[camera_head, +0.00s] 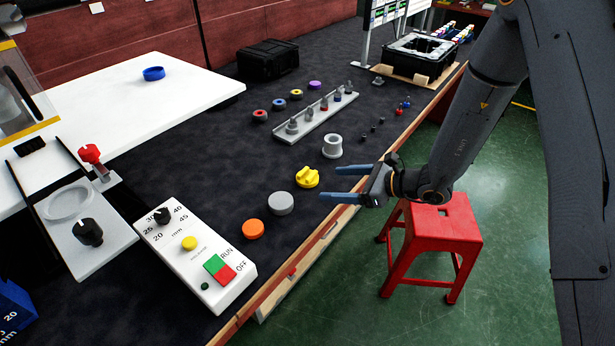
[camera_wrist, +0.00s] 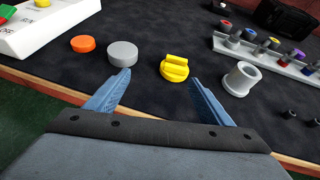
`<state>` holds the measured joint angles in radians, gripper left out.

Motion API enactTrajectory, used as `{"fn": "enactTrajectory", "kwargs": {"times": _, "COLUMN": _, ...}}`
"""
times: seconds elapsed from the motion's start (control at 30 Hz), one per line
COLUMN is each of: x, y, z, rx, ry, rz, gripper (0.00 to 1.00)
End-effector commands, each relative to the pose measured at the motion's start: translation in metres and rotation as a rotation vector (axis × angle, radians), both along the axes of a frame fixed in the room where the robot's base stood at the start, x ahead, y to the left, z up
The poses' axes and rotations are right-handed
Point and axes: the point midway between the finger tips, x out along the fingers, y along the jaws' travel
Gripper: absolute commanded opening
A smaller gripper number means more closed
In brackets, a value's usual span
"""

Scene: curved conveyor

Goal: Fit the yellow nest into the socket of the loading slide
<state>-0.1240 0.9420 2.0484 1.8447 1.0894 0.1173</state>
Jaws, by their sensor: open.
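The yellow nest (camera_head: 306,178) is a round disc with a raised bar on top. It lies on the dark mat near the table's front edge, and in the wrist view (camera_wrist: 175,67) it is just beyond my fingertips. My gripper (camera_head: 329,184) is open and empty, its blue fingers pointing toward the nest. In the wrist view the gripper (camera_wrist: 161,77) has the nest ahead, nearer its right finger, with no visible contact. The loading slide seems to be the grey plate (camera_head: 105,245) at the left, with a ring-shaped recess (camera_head: 68,203), apparently empty.
A grey disc (camera_head: 281,203) and an orange disc (camera_head: 253,229) lie left of the nest; a grey flanged bushing (camera_head: 332,146) stands behind it. A control box (camera_head: 190,252) lies before the slide. A red handle (camera_head: 91,155) and black knob (camera_head: 88,232) rise beside the recess.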

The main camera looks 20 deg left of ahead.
Motion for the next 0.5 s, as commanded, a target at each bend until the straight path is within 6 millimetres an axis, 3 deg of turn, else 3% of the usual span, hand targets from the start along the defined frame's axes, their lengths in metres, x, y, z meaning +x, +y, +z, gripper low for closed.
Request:
{"fn": "enactTrajectory", "kwargs": {"times": 0.13, "x": 0.019, "y": 0.003, "z": -0.011, "rx": 0.043, "ry": 0.024, "rz": -0.092, "gripper": 0.75}}
{"fn": "enactTrajectory", "kwargs": {"times": 0.5, "x": 0.033, "y": 0.032, "z": -0.023, "rx": 0.053, "ry": 0.026, "rz": -0.112, "gripper": 0.75}}
